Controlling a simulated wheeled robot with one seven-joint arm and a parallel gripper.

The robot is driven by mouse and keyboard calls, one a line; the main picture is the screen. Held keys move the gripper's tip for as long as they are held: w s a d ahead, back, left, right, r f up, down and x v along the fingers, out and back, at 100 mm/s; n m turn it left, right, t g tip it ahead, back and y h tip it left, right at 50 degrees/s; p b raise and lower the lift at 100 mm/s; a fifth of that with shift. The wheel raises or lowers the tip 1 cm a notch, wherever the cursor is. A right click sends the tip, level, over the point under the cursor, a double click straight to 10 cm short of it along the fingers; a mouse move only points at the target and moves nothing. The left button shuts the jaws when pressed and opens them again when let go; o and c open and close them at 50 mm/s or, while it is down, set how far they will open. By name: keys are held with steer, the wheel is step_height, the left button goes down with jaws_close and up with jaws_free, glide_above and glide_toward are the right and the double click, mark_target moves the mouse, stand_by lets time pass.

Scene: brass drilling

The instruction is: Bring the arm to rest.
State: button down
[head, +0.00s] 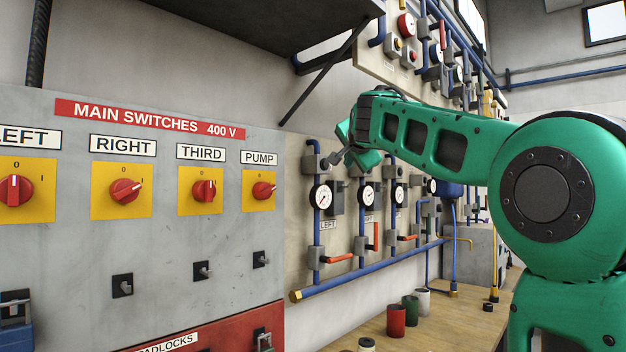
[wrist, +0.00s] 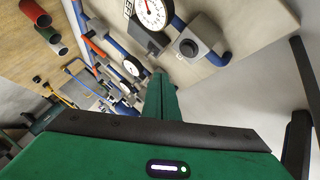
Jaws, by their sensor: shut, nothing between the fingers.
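My green arm (head: 436,138) reaches in from the right and stretches left across the head view. My gripper (head: 338,158) is at its far end, raised in front of the pipe panel, near the top of the panel's gauges. It is small and partly hidden by the wrist there. In the wrist view my gripper (wrist: 160,84) shows as narrow green fingers close together, shut with nothing between them. They appear clear of the panel, though the exact gap cannot be told.
The main switch board (head: 230,240) stands at left; its RIGHT and PUMP knobs are turned toward I. The pipe panel (head: 300,190) carries gauges and red-handled valves. Below, a wooden bench (head: 440,325) holds red (head: 396,320) and green (head: 411,308) cups. A dark shelf (head: 200,30) overhangs.

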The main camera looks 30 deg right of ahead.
steer(key=s+f+n+g+y, duration=0.1)
steer(key=s+f+n+g, duration=0.1)
steer(key=s+f, duration=0.6)
steer(key=s+d+f+n+g+y, duration=0.1)
steer(key=s+f+g, duration=0.2)
steer(key=f, duration=0.9)
steer(key=s+f+n+g, duration=0.2)
steer(key=s+f, duration=0.4)
steer(key=f, duration=0.4)
steer(key=s+a+f+n+g+y, duration=0.2)
steer(key=s+a+f+g, duration=0.1)
steer(key=s+f, duration=0.8)
steer(key=s+a+f+n+g+y, duration=0.2)
steer(key=s+a+f, duration=0.4)
steer(key=s+f, duration=0.6)
steer(key=s+n+g, duration=0.1)
steer(key=s+g, duration=0.1)
steer(key=s, duration=0.2)
